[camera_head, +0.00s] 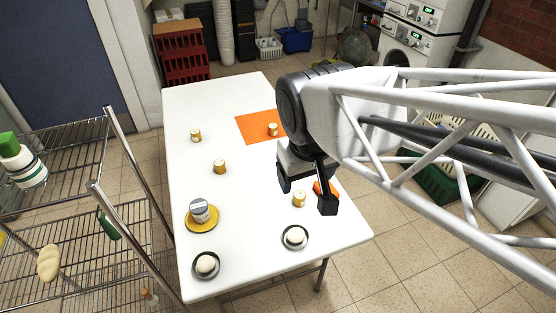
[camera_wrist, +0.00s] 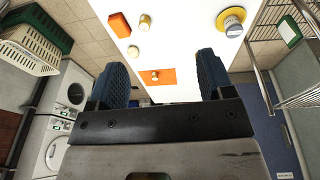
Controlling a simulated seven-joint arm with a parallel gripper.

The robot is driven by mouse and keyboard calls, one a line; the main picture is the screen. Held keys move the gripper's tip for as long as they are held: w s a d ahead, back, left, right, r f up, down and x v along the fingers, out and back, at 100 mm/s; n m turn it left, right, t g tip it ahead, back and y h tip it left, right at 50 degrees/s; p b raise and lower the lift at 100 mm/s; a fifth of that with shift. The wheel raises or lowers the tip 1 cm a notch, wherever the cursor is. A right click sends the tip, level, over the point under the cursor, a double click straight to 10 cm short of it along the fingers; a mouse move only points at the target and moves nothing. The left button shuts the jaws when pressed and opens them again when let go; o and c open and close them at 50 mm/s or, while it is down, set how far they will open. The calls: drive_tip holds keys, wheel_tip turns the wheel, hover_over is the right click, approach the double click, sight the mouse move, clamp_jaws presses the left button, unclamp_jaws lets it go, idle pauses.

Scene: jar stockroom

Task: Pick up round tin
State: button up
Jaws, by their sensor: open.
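A grey round tin (camera_head: 199,208) with a pale label stands upright on a yellow round plate (camera_head: 203,226) at the near left of the white table. In the wrist view the tin (camera_wrist: 232,20) on its plate (camera_wrist: 222,28) is at the upper right. My gripper (camera_head: 306,194) is open above the right side of the table, well to the right of the tin and apart from it. In the wrist view the two dark fingers (camera_wrist: 161,78) are spread with nothing held between them.
Small gold-and-white jars (camera_head: 219,167) stand spread on the table (camera_head: 240,200), one on an orange mat (camera_head: 256,127). Two dark dishes (camera_head: 206,275) hold white round items at the near edge. An orange block (camera_wrist: 120,24) is partly hidden by my gripper in the head view. Wire shelves (camera_head: 70,235) flank the left.

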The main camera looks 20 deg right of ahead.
drive_tip(key=w+d+f+n+g+h, duration=0.1)
drive_tip(key=w+d+f+n+h, duration=0.15)
drive_tip(key=f, duration=0.25)
drive_tip(key=w+d+f+n+g+h, duration=0.2)
drive_tip(key=d+f+n+h, duration=0.1)
drive_tip(key=d+f, duration=0.15)
drive_tip(key=n+t+h, duration=0.4)
drive_tip(key=n+t, duration=0.5)
drive_tip(key=n, duration=1.1)
approach(297, 199)
drive_tip(key=x, duration=0.4)
drive_tip(key=shift+w+f, duration=0.2)
drive_tip(key=shift+f, duration=0.15)
drive_tip(key=shift+x, duration=1.3)
drive_tip(key=shift+w+d, duration=0.1)
drive_tip(key=shift+d, duration=0.05)
drive_tip(key=shift+x, duration=2.4)
